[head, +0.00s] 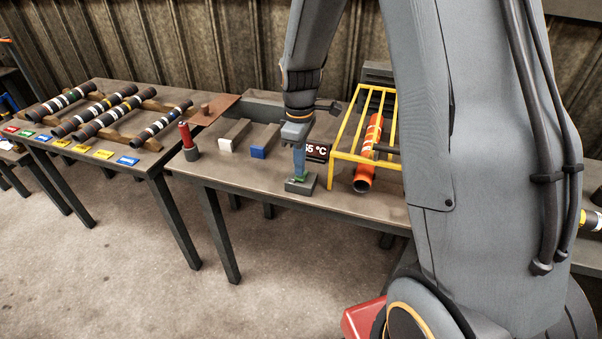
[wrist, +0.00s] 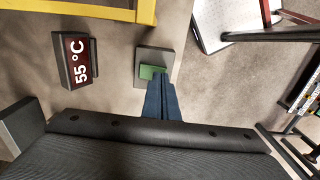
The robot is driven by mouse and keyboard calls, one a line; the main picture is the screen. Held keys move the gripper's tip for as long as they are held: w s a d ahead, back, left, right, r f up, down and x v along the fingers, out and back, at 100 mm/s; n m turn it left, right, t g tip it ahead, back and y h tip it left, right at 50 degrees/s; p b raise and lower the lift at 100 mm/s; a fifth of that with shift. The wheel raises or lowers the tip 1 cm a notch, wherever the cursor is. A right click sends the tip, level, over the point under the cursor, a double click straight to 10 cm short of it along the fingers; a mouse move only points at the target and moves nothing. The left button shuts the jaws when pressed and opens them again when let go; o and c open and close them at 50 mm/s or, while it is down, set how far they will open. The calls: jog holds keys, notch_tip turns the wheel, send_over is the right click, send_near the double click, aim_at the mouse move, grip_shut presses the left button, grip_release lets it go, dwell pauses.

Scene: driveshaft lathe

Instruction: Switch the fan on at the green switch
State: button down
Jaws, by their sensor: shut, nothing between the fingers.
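The green switch (wrist: 150,72) sits on a grey base block (wrist: 153,56) near the front edge of the table. It also shows in the head view (head: 300,179), partly covered by my fingers, on its grey base (head: 306,187). My gripper (wrist: 161,118) is shut, with nothing between its blue fingers, and points down at the switch. Its fingertips are at or just above the green switch; I cannot tell whether they touch it. I cannot identify the fan in these views.
A temperature display (wrist: 77,60) reading 55 °C stands beside the switch. A yellow cage (head: 349,158) with an orange shaft (head: 364,181) is to the right. White (head: 231,137) and blue (head: 262,148) blocks and a red-topped cylinder (head: 186,139) are to the left. Banded shafts lie on another table (head: 106,164).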

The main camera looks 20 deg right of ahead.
jog(key=shift+f+b, duration=0.3)
jog(key=shift+f, duration=0.45)
dwell(0.4)
jog(key=shift+r, duration=0.1)
notch_tip(320, 180, up, 7)
jog(key=p, duration=0.5)
dwell(0.4)
dwell(0.4)
